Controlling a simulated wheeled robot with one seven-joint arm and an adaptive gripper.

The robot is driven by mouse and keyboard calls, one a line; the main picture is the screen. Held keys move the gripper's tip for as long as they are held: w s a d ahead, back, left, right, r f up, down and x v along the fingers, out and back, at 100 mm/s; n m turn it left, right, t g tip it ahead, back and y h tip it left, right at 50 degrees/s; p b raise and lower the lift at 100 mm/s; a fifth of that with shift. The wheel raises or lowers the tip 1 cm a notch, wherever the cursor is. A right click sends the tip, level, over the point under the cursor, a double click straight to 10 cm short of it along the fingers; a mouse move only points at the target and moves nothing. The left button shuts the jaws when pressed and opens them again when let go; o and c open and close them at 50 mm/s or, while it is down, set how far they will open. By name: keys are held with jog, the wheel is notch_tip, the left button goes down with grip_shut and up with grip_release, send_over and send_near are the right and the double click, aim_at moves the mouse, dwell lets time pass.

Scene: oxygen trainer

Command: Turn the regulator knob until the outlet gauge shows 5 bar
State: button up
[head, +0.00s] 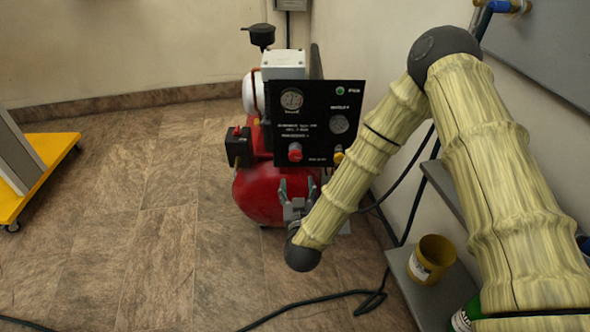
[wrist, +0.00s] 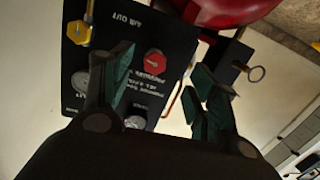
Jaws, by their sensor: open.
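The red regulator knob (head: 295,152) is low on the upright black panel (head: 318,100). In the wrist view, upside down, the red knob (wrist: 153,63) shows between my fingers, beside lettering. One round gauge (head: 292,100) is at the panel's upper left and another gauge (head: 339,123) at its right. Their needles are too small to read, and I cannot tell which is the outlet gauge. My gripper (head: 297,189) is open and empty, below the knob in the head view. Its green-padded fingers (wrist: 161,66) show in the wrist view, apart from the knob.
A yellow fitting (head: 338,157) sits right of the knob, marked "AIR OUT" in the wrist view. A red tank (head: 258,194) is behind the panel. A black box (head: 240,148) stands left. A shelf with a yellow cup (head: 432,258) is at right.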

aim_at(295, 157)
jog(key=shift+m+t+h, duration=0.3)
jog(key=shift+t+h, duration=0.1)
jog(key=shift+t, duration=0.1)
jog(key=w, duration=0.4)
jog(key=w+r+b, duration=0.1)
jog(key=w, duration=0.3)
jog(key=w+b, duration=0.1)
jog(key=w, duration=0.3)
jog(key=shift+w+a+r, duration=0.1)
jog(key=shift+a+r, duration=0.2)
jog(key=shift+r, duration=0.05)
jog(key=c, duration=1)
